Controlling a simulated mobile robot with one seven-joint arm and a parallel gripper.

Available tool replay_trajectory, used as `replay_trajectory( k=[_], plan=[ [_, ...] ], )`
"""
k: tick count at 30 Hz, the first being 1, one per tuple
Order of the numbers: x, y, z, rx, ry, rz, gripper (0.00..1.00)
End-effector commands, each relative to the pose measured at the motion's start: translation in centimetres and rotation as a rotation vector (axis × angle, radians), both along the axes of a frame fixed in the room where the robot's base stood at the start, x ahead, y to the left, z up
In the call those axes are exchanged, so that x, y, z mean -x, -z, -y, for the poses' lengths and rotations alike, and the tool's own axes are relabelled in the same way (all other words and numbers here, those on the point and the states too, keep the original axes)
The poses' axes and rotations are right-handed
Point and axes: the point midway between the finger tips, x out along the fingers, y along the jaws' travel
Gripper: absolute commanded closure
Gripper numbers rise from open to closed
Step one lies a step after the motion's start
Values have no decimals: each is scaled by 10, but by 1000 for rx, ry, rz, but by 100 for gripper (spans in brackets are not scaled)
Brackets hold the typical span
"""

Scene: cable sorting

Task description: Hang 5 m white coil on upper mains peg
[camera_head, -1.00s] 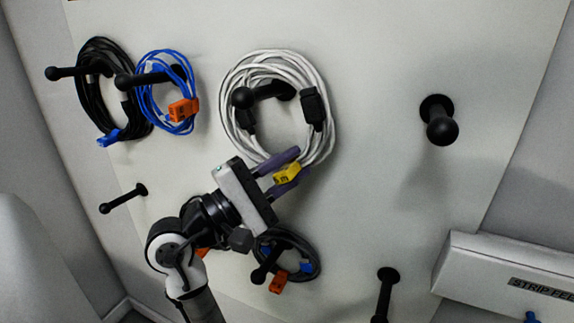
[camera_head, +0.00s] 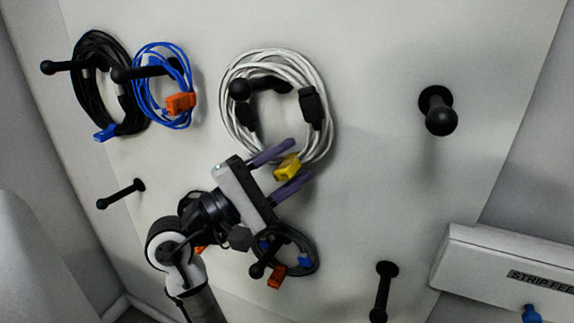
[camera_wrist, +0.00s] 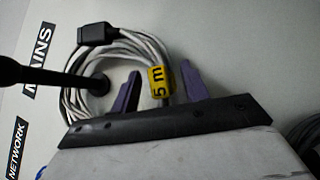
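The white coil (camera_head: 237,75) hangs around a black peg (camera_head: 240,89) in the upper middle of the board. It has black plugs and a yellow tag (camera_head: 287,168) at its lower right. The wrist view shows the coil (camera_wrist: 124,50) on its peg (camera_wrist: 97,84), the tag (camera_wrist: 158,85) reading "5 m", and a "MAINS" label (camera_wrist: 41,98) beside it. My gripper (camera_head: 302,159) is at the coil's bottom. Its purple fingers stand apart on either side of the tag, with a gap visible, so it is open. The wrist view also shows both fingers (camera_wrist: 158,70) apart.
A black coil (camera_head: 84,88) and a blue coil (camera_head: 143,95) hang on pegs at left. A small dark coil (camera_head: 312,251) hangs just below my gripper. Bare pegs stand at right (camera_head: 438,112), lower right (camera_head: 382,290) and lower left (camera_head: 121,194). A white box (camera_head: 470,262) is at lower right.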

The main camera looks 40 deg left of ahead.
Motion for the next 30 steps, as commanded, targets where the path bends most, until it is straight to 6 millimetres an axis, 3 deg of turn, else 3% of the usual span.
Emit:
replay_trajectory(
  k=[8,13,24,30],
  plan=[
    [0,1,0,1,0,-2,52],
    [11,7,-5,0,-3,-1,52],
    [81,34,-34,1,-4,1,52],
    [109,44,-46,0,-2,1,52]
  ],
)
